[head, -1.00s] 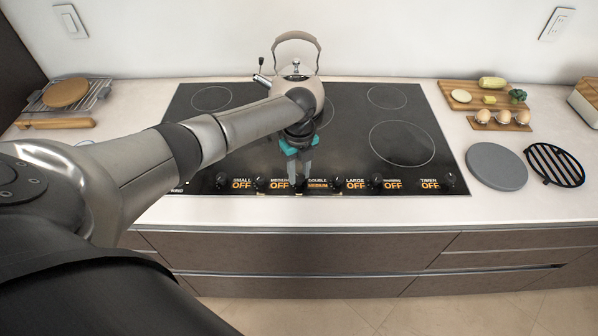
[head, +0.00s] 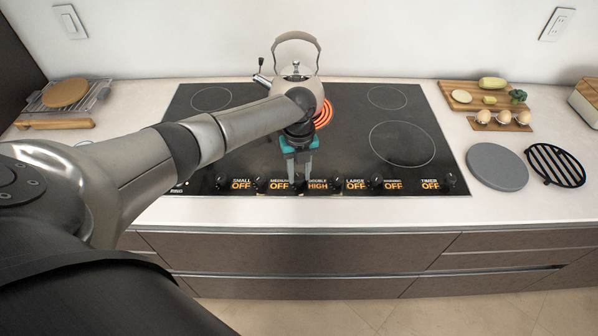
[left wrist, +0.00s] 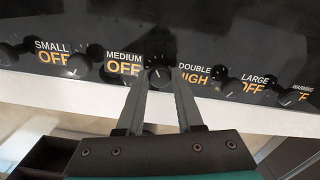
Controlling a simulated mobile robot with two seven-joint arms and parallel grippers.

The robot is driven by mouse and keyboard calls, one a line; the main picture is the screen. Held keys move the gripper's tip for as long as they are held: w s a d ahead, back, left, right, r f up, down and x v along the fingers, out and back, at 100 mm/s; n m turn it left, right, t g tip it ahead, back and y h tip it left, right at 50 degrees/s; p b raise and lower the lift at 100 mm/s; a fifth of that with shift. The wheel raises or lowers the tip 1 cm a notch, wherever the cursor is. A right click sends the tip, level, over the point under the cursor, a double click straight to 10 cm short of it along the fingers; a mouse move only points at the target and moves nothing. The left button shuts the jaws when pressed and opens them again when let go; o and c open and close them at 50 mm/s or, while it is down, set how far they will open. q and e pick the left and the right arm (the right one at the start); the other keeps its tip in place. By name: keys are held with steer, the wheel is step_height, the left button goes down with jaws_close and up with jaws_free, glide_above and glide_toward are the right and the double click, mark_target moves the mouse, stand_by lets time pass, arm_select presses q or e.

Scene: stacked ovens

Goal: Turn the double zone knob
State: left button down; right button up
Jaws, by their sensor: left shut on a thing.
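The double zone knob (left wrist: 160,76) is a small black dial on the front of the cooktop, just left of the DOUBLE label. In the left wrist view the tips of my left gripper (left wrist: 159,82) are on either side of it, shut on it. The left gripper (head: 300,180) reaches down to it in the head view and hides most of it. The DOUBLE display (head: 317,186) reads HIGH. A burner (head: 324,113) behind the arm glows red, partly hidden. My right gripper is not in view.
The other zone displays and the timer read OFF. The medium knob (left wrist: 79,65) and large knob (left wrist: 221,84) sit close on either side. A kettle (head: 296,70) stands at the back of the black cooktop (head: 345,100). A cutting board (head: 455,86) lies to the right.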

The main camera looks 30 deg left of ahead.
mark_target(299, 177)
arm_select(q)
steer(key=c, duration=0.6)
jaws_free()
steer(key=shift+o, duration=0.2)
step_height(299, 177, up, 15)
steer(key=p, duration=0.1)
steer(key=shift+r, duration=0.15)
